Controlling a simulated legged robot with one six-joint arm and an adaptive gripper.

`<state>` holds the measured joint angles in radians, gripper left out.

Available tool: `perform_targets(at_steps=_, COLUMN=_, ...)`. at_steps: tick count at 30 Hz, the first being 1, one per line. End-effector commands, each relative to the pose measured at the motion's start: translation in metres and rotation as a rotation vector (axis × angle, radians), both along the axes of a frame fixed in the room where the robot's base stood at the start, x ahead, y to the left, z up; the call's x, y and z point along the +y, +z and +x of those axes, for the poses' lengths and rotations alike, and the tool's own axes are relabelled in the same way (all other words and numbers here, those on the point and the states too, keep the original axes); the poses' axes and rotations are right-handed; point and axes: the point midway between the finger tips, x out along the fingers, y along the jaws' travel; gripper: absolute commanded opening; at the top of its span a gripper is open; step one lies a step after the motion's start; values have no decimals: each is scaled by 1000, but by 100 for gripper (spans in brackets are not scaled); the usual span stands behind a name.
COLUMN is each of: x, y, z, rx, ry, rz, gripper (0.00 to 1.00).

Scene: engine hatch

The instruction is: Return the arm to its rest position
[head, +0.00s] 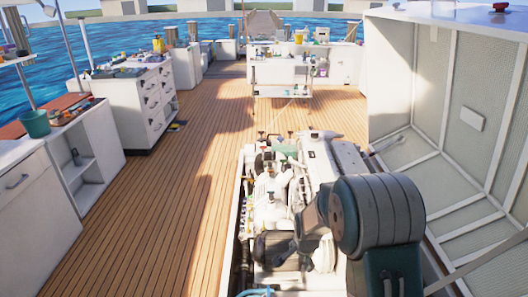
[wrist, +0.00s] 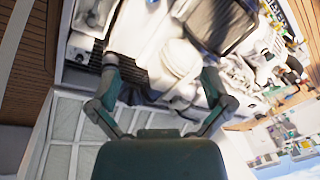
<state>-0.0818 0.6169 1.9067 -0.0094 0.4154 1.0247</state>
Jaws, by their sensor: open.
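My arm shows large and dark at the lower right of the head view, in front of the engine (head: 278,190). The engine's white and grey parts (wrist: 170,55) lie beyond the fingertips in that view. I cannot tell how far the fingertips are from them.
The open hatch lid (head: 480,125) stands tall at the right, close to my arm. White cabinets (head: 135,105) line the left side. A white table (head: 285,72) with items stands at the back. The wooden deck (head: 190,180) left of the engine is clear.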

Motion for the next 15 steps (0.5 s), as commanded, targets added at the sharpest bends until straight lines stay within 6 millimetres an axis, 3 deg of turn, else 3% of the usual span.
perform_targets(at_steps=3, x=-4, y=38, z=-9, rx=-26, ry=59, rz=-12, gripper=100)
perform_targets(at_steps=15, x=-16, y=139, z=-54, rx=-93, ry=262, rz=-66, gripper=100)
